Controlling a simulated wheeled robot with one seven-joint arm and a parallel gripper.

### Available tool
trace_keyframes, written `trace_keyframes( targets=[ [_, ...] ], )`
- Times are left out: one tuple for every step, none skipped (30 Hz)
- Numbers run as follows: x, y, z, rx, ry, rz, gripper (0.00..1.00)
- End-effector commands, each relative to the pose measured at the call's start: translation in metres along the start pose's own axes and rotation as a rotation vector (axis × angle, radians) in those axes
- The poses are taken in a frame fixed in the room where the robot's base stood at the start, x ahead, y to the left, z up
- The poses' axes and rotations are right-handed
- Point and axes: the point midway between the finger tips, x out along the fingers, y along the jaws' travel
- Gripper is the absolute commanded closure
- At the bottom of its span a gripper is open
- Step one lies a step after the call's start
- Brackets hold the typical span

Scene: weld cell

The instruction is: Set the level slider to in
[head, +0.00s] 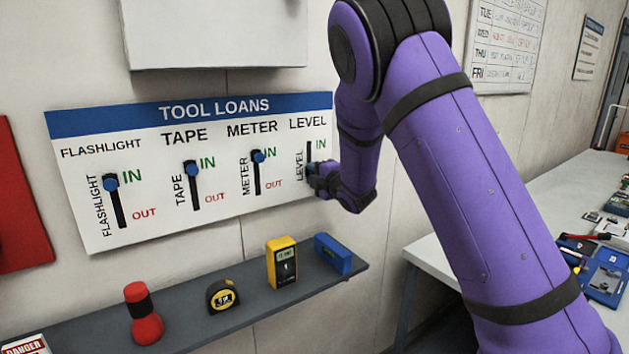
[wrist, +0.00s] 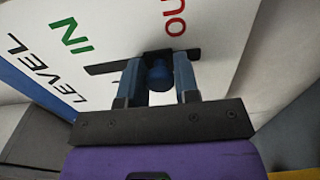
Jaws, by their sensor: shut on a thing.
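The tool loans board (head: 225,215) hangs on the wall with its level slider (head: 309,152) at the right end. The slider's dark slot shows above my gripper (head: 314,181), beside the green IN. In the wrist view my gripper (wrist: 158,65) has its two fingers on either side of the blue level knob (wrist: 158,76), shut on it. The knob sits in the part of the slot nearer OUT, with a longer stretch of bare slot toward IN. In the head view the gripper hides most of the knob and the OUT word.
Flashlight (head: 110,182), tape (head: 191,168) and meter (head: 257,156) sliders have knobs up by IN. Below, a grey shelf (head: 205,335) holds a red flashlight (head: 143,315), tape measure (head: 222,296), yellow meter (head: 282,263) and blue level (head: 332,254). A workbench (head: 440,251) stands right.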

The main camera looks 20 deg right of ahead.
Motion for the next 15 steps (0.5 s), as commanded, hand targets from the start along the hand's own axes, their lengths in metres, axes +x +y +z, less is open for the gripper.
trace_keyframes(
  targets=[
    [0.000,0.014,0.000,0.001,0.000,0.008,1.00],
    [0.000,0.020,0.000,0.001,0.000,0.009,1.00],
    [0.000,0.028,0.001,0.001,0.000,0.008,1.00],
    [0.000,0.035,0.001,0.001,0.000,0.008,1.00],
    [0.000,0.040,0.001,0.001,-0.001,0.007,1.00],
    [0.000,0.048,0.001,0.001,-0.001,0.008,1.00],
    [0.000,0.053,0.001,0.001,-0.001,0.006,1.00],
    [0.000,0.057,0.001,0.001,0.000,0.006,1.00],
    [0.000,0.063,0.001,0.001,0.000,0.006,1.00],
    [0.000,0.066,0.001,0.001,0.000,0.005,1.00],
    [0.000,0.069,0.001,0.001,0.000,0.005,1.00],
    [0.000,0.071,0.001,0.001,-0.001,0.004,1.00],
    [0.000,0.072,0.001,0.001,-0.001,0.003,1.00],
    [0.000,0.074,0.001,0.001,-0.001,0.003,1.00],
    [0.000,0.074,0.001,0.000,-0.001,0.003,1.00]
  ],
)
